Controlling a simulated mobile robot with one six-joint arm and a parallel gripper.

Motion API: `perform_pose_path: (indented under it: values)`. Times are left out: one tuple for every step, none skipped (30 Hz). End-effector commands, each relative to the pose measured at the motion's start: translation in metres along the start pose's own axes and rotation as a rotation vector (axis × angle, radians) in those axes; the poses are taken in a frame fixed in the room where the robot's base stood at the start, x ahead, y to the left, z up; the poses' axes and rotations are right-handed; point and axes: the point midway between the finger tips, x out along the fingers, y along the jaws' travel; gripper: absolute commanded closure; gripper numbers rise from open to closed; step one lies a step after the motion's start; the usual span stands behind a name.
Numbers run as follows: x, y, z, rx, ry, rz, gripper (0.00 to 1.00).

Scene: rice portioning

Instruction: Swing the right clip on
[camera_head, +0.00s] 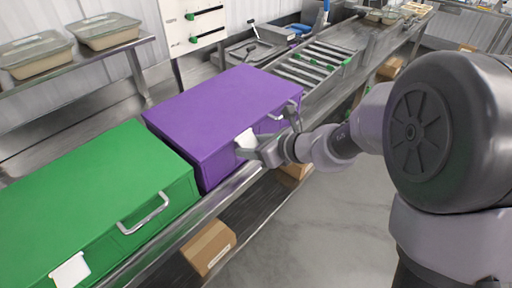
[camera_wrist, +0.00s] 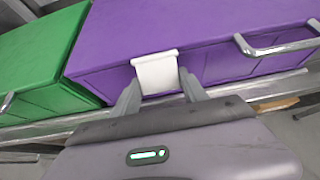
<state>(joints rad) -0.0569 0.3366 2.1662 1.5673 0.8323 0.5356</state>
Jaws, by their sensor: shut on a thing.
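A purple box (camera_head: 220,105) stands on the metal counter, with its lid down. A white clip (camera_head: 245,139) sits on its front face; in the wrist view the clip (camera_wrist: 156,71) hangs at the box's upper front edge. My gripper (camera_head: 254,151) is at this front face, its fingers on either side of the clip and shut on it. In the wrist view my gripper (camera_wrist: 160,90) shows both fingers at the clip's lower part. Whether the clip is latched cannot be told.
A metal handle (camera_head: 290,112) sticks out of the purple box's front, right of the clip. A green box (camera_head: 95,195) with a handle (camera_head: 143,213) and its own white clip (camera_head: 70,271) stands at left. A cardboard box (camera_head: 209,247) lies below the counter. The floor in front is clear.

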Motion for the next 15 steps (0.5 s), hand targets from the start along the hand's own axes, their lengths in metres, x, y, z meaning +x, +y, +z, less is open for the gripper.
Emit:
perform_pose_path:
  values:
    - [0.0022, 0.0002, 0.0003, 0.000, -0.001, 0.001, 0.60]
    - [0.0032, 0.0003, 0.0009, 0.000, -0.001, 0.001, 0.60]
    - [0.0054, 0.0004, 0.0018, -0.001, -0.001, 0.001, 0.60]
    - [0.0072, 0.0005, 0.0027, -0.001, -0.001, 0.001, 0.60]
    - [0.0089, 0.0004, 0.0036, -0.002, -0.001, 0.001, 0.60]
    - [0.0101, 0.0002, 0.0044, -0.002, -0.001, 0.000, 0.60]
    - [0.0103, 0.0001, 0.0048, -0.002, -0.001, 0.000, 0.60]
    - [0.0100, 0.0000, 0.0049, -0.001, -0.001, 0.000, 0.60]
    - [0.0098, -0.0001, 0.0050, -0.001, -0.001, 0.000, 0.60]
    - [0.0098, -0.0001, 0.0050, -0.001, -0.001, 0.000, 0.60]
    - [0.0097, -0.0001, 0.0050, -0.001, -0.001, 0.000, 0.60]
    - [0.0098, -0.0001, 0.0050, -0.001, -0.001, 0.000, 0.60]
    - [0.0101, -0.0001, 0.0050, -0.001, -0.001, 0.000, 0.60]
    - [0.0106, -0.0001, 0.0050, -0.001, -0.001, 0.000, 0.60]
    - [0.0118, -0.0001, 0.0051, -0.001, -0.002, 0.000, 0.60]
